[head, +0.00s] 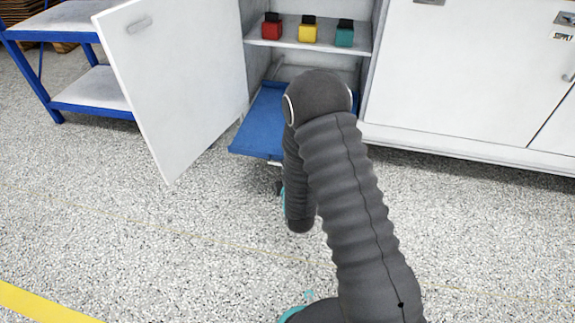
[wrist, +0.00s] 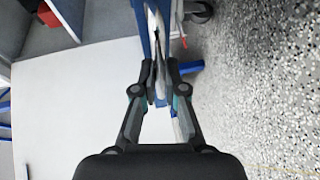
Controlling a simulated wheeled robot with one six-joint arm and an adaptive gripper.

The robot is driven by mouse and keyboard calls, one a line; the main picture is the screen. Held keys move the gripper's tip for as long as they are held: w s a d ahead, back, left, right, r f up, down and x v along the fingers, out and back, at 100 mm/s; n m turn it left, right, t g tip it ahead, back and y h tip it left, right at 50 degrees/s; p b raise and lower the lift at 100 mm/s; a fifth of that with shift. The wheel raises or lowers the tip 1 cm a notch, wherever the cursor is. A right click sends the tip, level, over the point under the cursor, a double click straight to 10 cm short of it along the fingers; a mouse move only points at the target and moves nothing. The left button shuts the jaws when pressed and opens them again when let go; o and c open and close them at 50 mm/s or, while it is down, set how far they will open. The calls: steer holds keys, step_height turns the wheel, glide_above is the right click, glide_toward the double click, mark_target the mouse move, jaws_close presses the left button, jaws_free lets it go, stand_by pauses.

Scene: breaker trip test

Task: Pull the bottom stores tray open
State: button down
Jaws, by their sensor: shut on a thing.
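The bottom stores tray (head: 262,118) is a flat blue tray low in the open cabinet. In the head view it sticks out past the cabinet front, beside the open white door, and my arm covers its right part. My gripper (wrist: 159,88) shows in the wrist view, its two dark fingers closed around a thin part at the tray's front. In the head view my arm hides most of the gripper, which is low at the tray's front edge. The exact grip is hard to make out.
The white cabinet door (head: 170,85) stands open on the left. A shelf (head: 285,45) above the tray holds red (head: 271,30), yellow (head: 308,33) and teal (head: 344,37) blocks. A blue-framed trolley (head: 92,90) stands at the far left. The speckled floor (head: 150,235) in front is clear.

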steer(key=c, duration=1.5)
jaws_free()
steer(key=v, duration=0.7)
steer(key=shift+s, duration=0.3)
